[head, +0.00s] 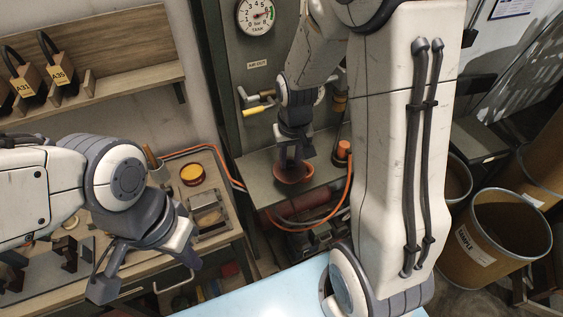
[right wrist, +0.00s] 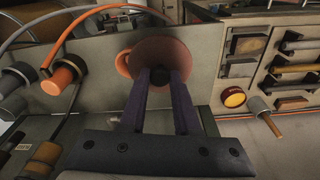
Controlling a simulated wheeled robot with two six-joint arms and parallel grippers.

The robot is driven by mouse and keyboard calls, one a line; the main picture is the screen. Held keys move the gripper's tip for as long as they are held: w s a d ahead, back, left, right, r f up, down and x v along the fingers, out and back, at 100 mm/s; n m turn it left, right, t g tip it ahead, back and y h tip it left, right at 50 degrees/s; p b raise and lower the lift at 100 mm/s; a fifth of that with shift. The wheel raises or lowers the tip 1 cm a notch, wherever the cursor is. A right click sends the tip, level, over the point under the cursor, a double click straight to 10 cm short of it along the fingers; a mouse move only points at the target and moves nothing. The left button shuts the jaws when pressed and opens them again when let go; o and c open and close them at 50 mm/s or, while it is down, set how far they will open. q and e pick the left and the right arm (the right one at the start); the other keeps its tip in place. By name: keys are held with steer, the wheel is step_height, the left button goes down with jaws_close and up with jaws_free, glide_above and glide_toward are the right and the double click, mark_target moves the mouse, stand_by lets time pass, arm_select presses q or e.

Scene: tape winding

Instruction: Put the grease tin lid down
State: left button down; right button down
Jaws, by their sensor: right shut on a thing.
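The grease tin lid, a reddish-brown disc (head: 294,175), is at my right gripper (head: 294,158) in the head view. In the right wrist view the lid (right wrist: 160,52) is at the tips of the fingers, which are shut on its dark middle part. An orange tab shows at its left edge. It is over the grey metal ledge (head: 262,172); I cannot tell whether it touches. The open grease tin (head: 192,174), with yellow-orange contents, stands on the wooden bench to the left. It also shows in the right wrist view (right wrist: 234,97). My left gripper (head: 148,272) is open and empty over the bench front.
An orange-capped fitting (head: 343,150) and an orange hose (head: 335,205) are right beside the ledge. A valve with a yellow handle (head: 257,110) is on the panel behind. Brown drums (head: 500,235) stand at the right.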

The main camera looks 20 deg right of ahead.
mark_target(275, 166)
steer(key=w+a+f, duration=0.1)
steer(key=w+a+f+p, duration=0.1)
steer(key=w+a, duration=0.1)
steer(key=shift+w+f, duration=0.3)
steer(key=shift+f, duration=0.1)
step_height(275, 166, down, 4)
steer(key=shift+d+r+p, duration=0.1)
steer(key=shift+p, duration=0.45)
steer(key=shift+f, duration=0.2)
steer(key=shift+f, duration=0.15)
steer(key=c, duration=0.6)
jaws_free()
steer(key=shift+c, duration=0.2)
